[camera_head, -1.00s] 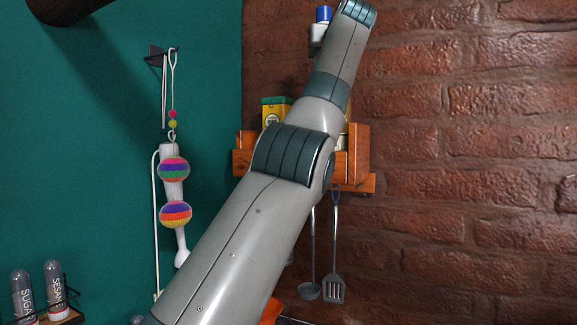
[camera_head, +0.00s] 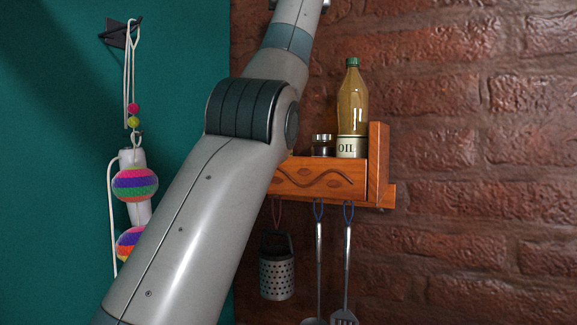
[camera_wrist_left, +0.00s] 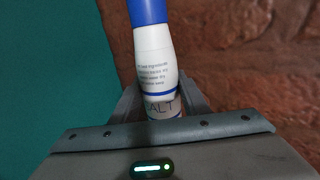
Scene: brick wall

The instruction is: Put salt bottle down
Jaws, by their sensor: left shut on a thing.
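The salt bottle (camera_wrist_left: 156,65) shows in the left wrist view. It is white with a blue cap, blue bands and black lettering that partly reads "ALT". My left gripper (camera_wrist_left: 158,100) is shut on its lower part, with a finger on each side. The bottle's base is hidden by the gripper body. In the head view my left arm rises past the top edge, so the gripper and bottle are out of that picture. My right gripper is in neither view.
A grater (camera_head: 277,275) and utensils hang below. The brick wall at right is bare.

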